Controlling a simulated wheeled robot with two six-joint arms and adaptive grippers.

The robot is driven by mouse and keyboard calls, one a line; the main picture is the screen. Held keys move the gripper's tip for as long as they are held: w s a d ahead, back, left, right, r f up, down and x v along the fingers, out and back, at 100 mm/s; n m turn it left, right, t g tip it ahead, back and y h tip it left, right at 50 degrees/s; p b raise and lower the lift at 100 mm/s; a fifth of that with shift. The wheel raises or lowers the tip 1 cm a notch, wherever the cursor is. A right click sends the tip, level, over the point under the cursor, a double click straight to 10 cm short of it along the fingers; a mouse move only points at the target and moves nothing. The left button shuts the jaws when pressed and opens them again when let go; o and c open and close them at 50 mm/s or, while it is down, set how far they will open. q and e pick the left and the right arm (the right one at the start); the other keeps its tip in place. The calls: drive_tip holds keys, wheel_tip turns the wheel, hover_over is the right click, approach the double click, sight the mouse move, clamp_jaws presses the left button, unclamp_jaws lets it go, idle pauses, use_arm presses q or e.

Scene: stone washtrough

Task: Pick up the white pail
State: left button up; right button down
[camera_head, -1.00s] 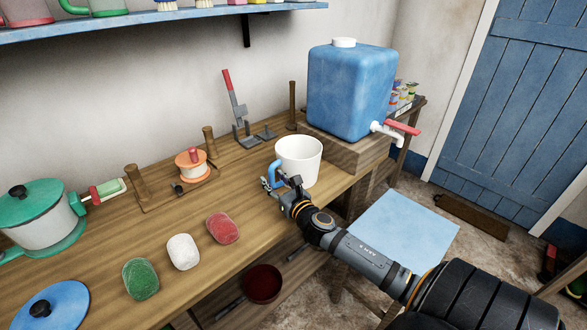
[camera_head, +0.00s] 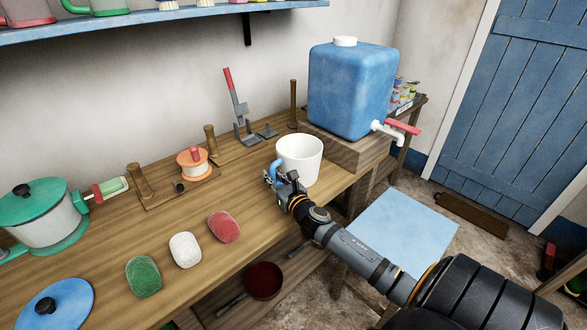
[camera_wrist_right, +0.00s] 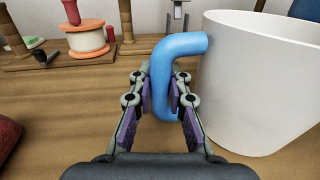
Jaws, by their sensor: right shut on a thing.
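The white pail (camera_head: 303,158) stands upright on the wooden bench, near its right end, in front of the blue water container. It has a blue handle (camera_wrist_right: 164,70) on its left side. In the right wrist view the white pail (camera_wrist_right: 260,85) fills the right side. My right gripper (camera_head: 275,178) is at the handle, and the wrist view shows my right gripper's fingers (camera_wrist_right: 160,90) shut on it from both sides. The pail's base appears to rest on the bench. My left gripper is not in view.
A blue water container (camera_head: 350,92) with a red-handled tap stands on a wooden block behind the pail. A spool (camera_head: 194,164) and a grey lever tool (camera_head: 240,115) are farther back. Green, white and red lumps (camera_head: 185,250) lie at the front left. A blue-topped stool (camera_head: 405,232) stands right.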

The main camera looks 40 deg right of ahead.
drive_tip(key=shift+r, duration=0.1)
drive_tip(key=shift+r, duration=0.3)
drive_tip(key=s+a+r+p, duration=0.2)
drive_tip(key=a+r+p, duration=0.2)
drive_tip(key=a+r, duration=0.2)
drive_tip(key=s+a+r+p, duration=0.2)
drive_tip(key=a+r+p, duration=0.2)
drive_tip(key=a+r, duration=0.2)
drive_tip(key=shift+s+a+r, duration=0.2)
drive_tip(key=shift+s+a, duration=0.15)
drive_tip(key=shift+a, duration=0.25)
